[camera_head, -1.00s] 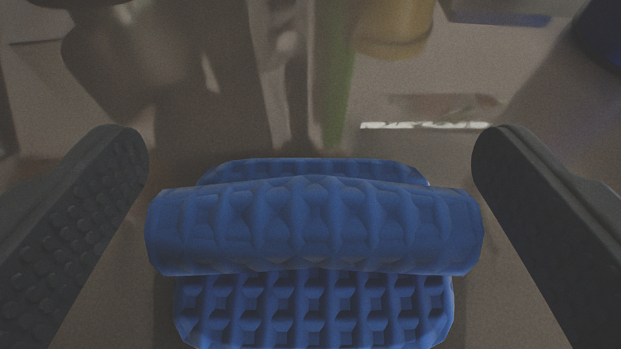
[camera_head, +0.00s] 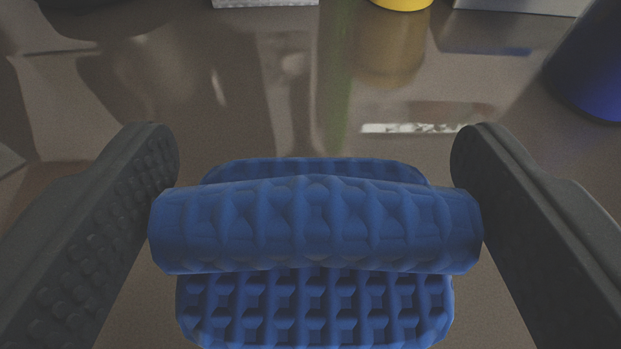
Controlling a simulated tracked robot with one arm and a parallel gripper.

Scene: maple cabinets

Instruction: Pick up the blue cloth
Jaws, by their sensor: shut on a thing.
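The blue cloth (camera_head: 315,225) is a rolled, waffle-textured bundle with a flat folded part below and behind the roll. It fills the lower middle of the view. My gripper (camera_head: 315,150) has one dark, studded finger on each side of the cloth. The fingers meet the left and right ends of the roll and hold it between them. The underside of the cloth is hidden.
The shiny brown surface around the cloth is mostly clear. A dark blue round object (camera_head: 592,65) stands at the right. A yellow object (camera_head: 401,4) and pale box-like things (camera_head: 265,2) are at the far edge.

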